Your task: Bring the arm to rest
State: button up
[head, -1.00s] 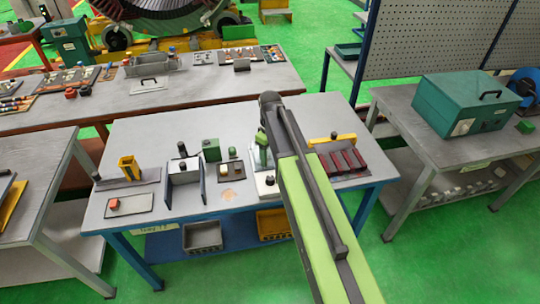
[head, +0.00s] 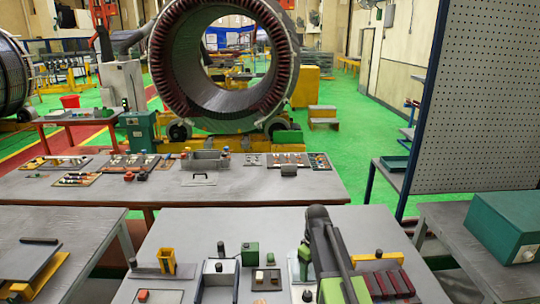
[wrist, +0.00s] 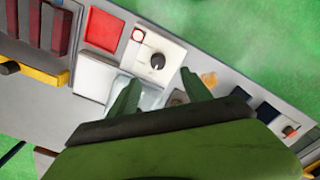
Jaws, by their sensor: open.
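My arm (head: 335,262) reaches forward over the near grey workbench in the head view, right of its middle. Its body hides the gripper there. In the wrist view my gripper (wrist: 160,92) shows two green fingers spread apart with nothing between them. They hang above the workbench (wrist: 35,112), over a pale glassy-looking plate. A white box with a black knob (wrist: 157,61) lies just beyond the fingertips. I cannot tell the fingers' height above the bench.
Dark red bars (head: 393,284) and a yellow bracket (head: 377,259) are right of the arm. A yellow block (head: 167,261) and a small green box (head: 250,254) stand to its left. A green case (head: 506,226) sits on the right bench. A large stator ring (head: 183,70) stands behind.

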jog(key=s+f+m+b, duration=0.5)
jog(key=s+f+m, duration=0.2)
jog(key=s, duration=0.6)
jog(key=shift+s+f+m, duration=0.25)
jog(key=shift+f+m, duration=0.15)
jog(key=shift+f, duration=0.2)
jog(key=shift+d, duration=0.1)
jog(key=shift+c, duration=0.3)
